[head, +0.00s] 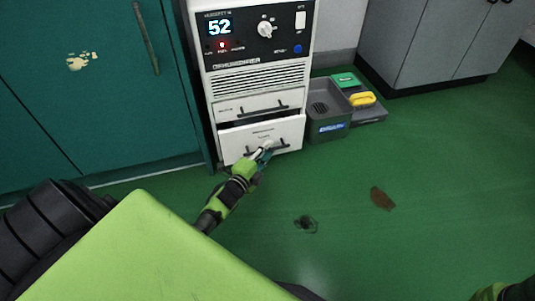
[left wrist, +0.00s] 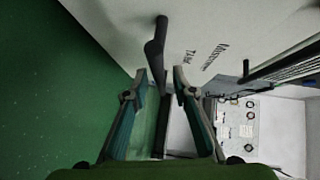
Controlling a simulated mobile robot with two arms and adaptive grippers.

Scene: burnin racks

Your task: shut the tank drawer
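The tank drawer (head: 232,143) is the lowest white front of the dehumidifier. It stands pulled out, with a dark gap along its top edge. Its black bar handle (head: 283,149) is partly hidden behind my left gripper (head: 267,149). In the left wrist view the handle (left wrist: 155,50) runs between the two spread fingertips of the left gripper (left wrist: 160,74), with room on both sides. The drawer front (left wrist: 215,30) with its tank lettering lies just ahead. Only a bit of my right arm shows at the head view's bottom right corner; its fingers are out of frame.
A second drawer front (head: 240,107) sits above, under the vent and the panel showing 52. A grey bin (head: 328,128) and a case with a yellow handle (head: 362,99) stand right of the unit. A teal cabinet (head: 90,90) is left. A brown patch (head: 382,199) and dark debris (head: 305,224) lie on the floor.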

